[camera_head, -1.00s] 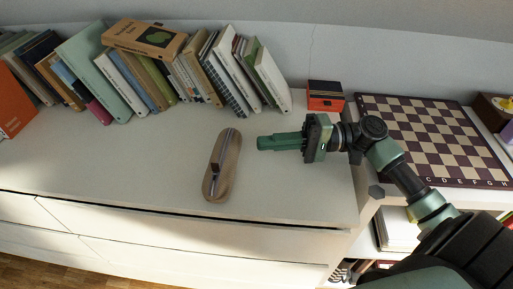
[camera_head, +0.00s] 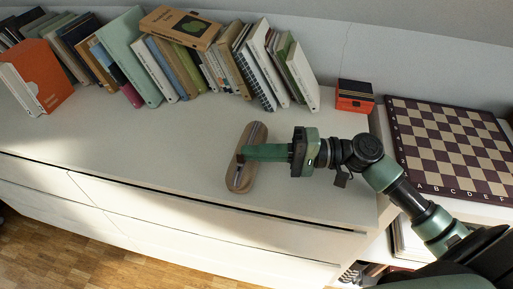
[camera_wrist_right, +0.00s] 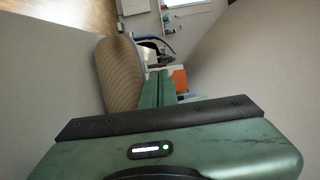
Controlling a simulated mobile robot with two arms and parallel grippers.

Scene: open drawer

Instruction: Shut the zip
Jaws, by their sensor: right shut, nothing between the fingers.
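A tan, elongated pouch (camera_head: 240,181) with rounded ends lies on the white dresser top, its zip line running along its length. In the right wrist view the pouch (camera_wrist_right: 118,78) shows ribbed fabric, left of my fingers. My right gripper (camera_head: 245,153) is shut and empty, with its fingers reaching left across the pouch's middle. A small dark brown pull tab (camera_head: 239,159) shows right by the fingertips; I cannot tell if they touch it. The fingers hide the middle of the zip. In the right wrist view the gripper (camera_wrist_right: 160,75) is also shut. My left gripper is out of view.
A row of leaning books (camera_head: 190,62) stands along the back, with an orange book (camera_head: 47,85) at the left. A small red and black box (camera_head: 354,96) and a chessboard (camera_head: 455,150) are at the right. The dresser top (camera_head: 150,150) left of the pouch is clear.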

